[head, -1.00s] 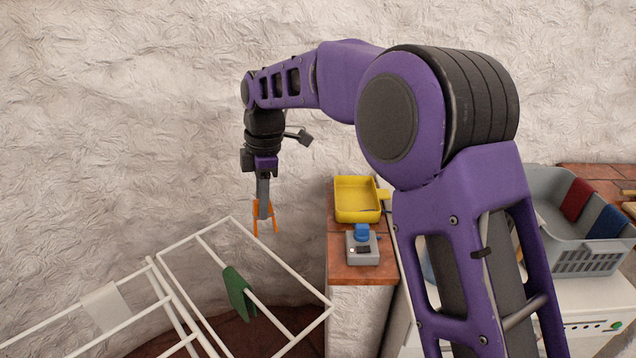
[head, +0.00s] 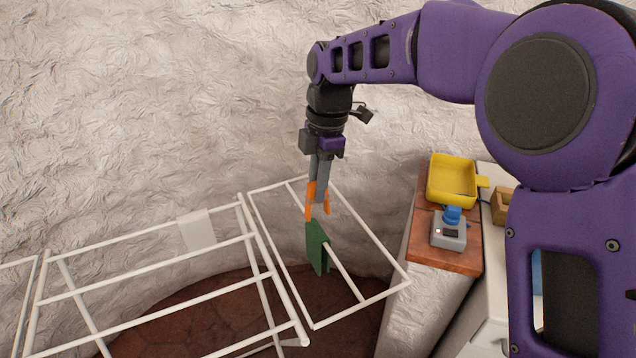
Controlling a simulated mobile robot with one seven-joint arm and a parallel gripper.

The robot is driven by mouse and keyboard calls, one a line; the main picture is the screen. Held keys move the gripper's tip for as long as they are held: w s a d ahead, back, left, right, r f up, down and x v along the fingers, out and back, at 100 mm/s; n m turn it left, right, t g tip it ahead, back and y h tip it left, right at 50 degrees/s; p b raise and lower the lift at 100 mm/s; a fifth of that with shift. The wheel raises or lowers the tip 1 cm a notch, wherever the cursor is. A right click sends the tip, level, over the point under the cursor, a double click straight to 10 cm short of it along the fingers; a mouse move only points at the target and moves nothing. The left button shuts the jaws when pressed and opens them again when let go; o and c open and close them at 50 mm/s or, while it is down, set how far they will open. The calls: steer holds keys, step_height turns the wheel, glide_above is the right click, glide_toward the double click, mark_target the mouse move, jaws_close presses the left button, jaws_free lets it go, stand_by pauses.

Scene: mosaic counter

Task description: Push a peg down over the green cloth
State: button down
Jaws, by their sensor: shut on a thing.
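The green cloth (head: 316,248) hangs folded over a white rail of the drying rack (head: 378,235), in the middle of the head view.
A pale cloth (head: 196,230) hangs on the rack's left part. To the right, a tiled counter (head: 428,238) holds a yellow tray (head: 452,180) and a grey device with a blue top (head: 449,232). The rough wall stands close behind the rack.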

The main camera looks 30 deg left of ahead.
steer(key=b, duration=0.5)
glide_above(316, 229)
steer(key=shift+w+d+f, duration=0.1)
steer(key=shift+w+f, duration=0.05)
steer(key=shift+f, duration=2.75)
steer(key=shift+f+b, duration=0.55)
steer(key=shift+f, duration=0.6)
steer(key=c, duration=0.7)
jaws_free()
steer(key=shift+r, duration=0.1)
